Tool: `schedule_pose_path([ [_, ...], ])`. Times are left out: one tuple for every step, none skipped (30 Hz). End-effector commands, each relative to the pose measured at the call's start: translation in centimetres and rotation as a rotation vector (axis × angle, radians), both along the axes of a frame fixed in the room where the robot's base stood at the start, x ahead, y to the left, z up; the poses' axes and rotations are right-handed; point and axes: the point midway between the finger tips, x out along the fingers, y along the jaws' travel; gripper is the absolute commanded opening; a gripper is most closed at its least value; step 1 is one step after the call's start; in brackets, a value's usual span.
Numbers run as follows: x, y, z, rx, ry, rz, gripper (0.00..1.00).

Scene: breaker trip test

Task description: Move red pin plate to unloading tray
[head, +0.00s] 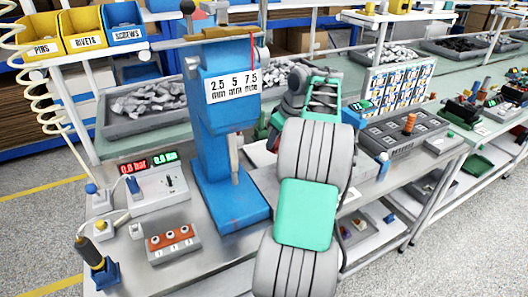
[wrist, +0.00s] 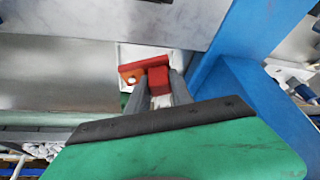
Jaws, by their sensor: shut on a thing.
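In the head view my arm hides the gripper and the red plate. A pale flat piece (head: 262,158) shows just left of my arm there.
A blue press (head: 222,130) stands left of my arm. A grey block with an orange pin (head: 405,132) stands at the right. Bare bench shows in front of the press.

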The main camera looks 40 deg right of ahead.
Motion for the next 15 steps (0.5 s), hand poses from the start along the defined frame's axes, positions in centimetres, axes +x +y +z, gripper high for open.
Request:
schedule_pose_path([
  [1.4, -0.2, -0.6, 0.002, 0.002, 0.004, 0.00],
  [1.9, -0.3, -1.7, 0.004, 0.002, 0.003, 0.00],
  [2.6, -0.5, -2.6, 0.003, 0.002, 0.002, 0.00],
  [3.1, -0.6, -3.2, 0.002, 0.001, 0.002, 0.00],
  [3.6, -0.7, -3.7, 0.002, 0.001, 0.003, 0.00],
  [4.1, -0.9, -4.3, 0.001, 0.001, 0.002, 0.00],
  [4.4, -0.9, -4.6, 0.001, 0.000, 0.003, 0.00],
  [4.7, -1.0, -4.8, 0.000, -0.001, 0.003, 0.00],
  [4.9, -1.1, -5.2, 0.000, -0.001, 0.003, 0.00],
  [5.1, -1.1, -5.4, -0.001, 0.000, 0.002, 0.00],
  [5.3, -1.2, -5.7, 0.000, 0.000, 0.003, 0.00],
  [5.7, -1.2, -6.2, 0.001, 0.001, 0.004, 0.00],
  [5.9, -1.2, -6.7, 0.001, 0.001, 0.005, 0.00],
  [5.8, -1.2, -7.3, 0.002, 0.001, 0.003, 0.00],
  [5.8, -1.2, -8.1, 0.001, 0.002, 0.004, 0.00],
])
